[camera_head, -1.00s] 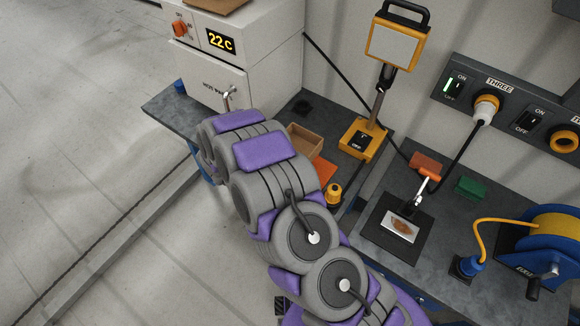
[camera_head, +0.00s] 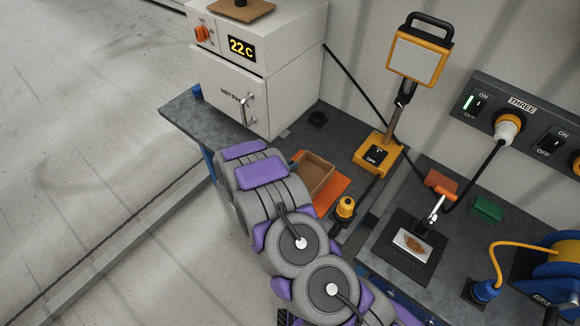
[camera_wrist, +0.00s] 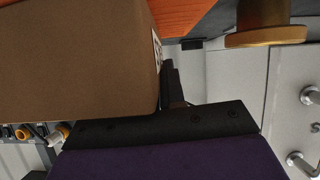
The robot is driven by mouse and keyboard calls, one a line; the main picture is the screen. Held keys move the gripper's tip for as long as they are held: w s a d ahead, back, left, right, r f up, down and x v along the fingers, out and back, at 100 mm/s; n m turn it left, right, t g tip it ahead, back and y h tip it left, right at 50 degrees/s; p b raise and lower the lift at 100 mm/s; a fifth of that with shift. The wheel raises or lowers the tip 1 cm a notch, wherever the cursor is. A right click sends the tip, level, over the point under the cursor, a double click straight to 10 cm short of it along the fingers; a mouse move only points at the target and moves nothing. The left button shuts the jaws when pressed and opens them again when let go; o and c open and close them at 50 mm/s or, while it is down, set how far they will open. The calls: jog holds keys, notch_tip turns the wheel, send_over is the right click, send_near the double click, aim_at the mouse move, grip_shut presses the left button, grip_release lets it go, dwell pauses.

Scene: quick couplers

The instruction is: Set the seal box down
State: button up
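The seal box (camera_head: 317,175) is a small open brown box, over the orange mat (camera_head: 334,190) on the bench in the head view. In the wrist view its brown side (camera_wrist: 80,65) fills the upper left, with a white label at its edge and orange beyond it. My gripper (camera_wrist: 173,85) shows there as dark finger parts against the box's edge. It appears shut on the box, though the far finger is hidden. In the head view my purple and grey arm hides the gripper. I cannot tell whether the box touches the mat.
A yellow-topped knob (camera_head: 345,207) stands right of the mat. A yellow work lamp (camera_head: 377,152) stands behind it. The white hot press (camera_head: 255,75) stands at the back left. A brass-coloured cylinder (camera_wrist: 265,25) is close by in the wrist view.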

jog(key=o, duration=0.5)
jog(key=shift+d, duration=0.8)
jog(key=shift+c, duration=0.2)
jog(key=shift+s+a+r, duration=0.1)
jog(key=shift+s+a, duration=0.05)
jog(key=shift+a, duration=0.5)
jog(key=p+v, duration=0.1)
jog(key=v, duration=1)
jog(key=w+a+r+n+g+y, duration=0.15)
jog(key=w+a+r+y, duration=0.25)
jog(key=a+r+y, duration=0.65)
jog(key=s+d+r+n+g+y, duration=0.3)
jog(key=s+r, duration=0.4)
jog(key=r, duration=0.6)
jog(key=s+d+r+n+g+h, duration=0.1)
jog(key=s+d+r+g+h, duration=0.1)
jog(key=s+d, duration=1.2)
jog(key=s+d+r+n+g+h, duration=0.1)
jog(key=s+d+r+g+h, duration=0.2)
jog(key=s+d, duration=1.2)
jog(key=s+g, duration=0.2)
jog(key=s, duration=0.3)
jog(key=shift+s+r+h, duration=0.15)
jog(key=shift+r+h, duration=0.05)
jog(key=shift+h, duration=0.15)
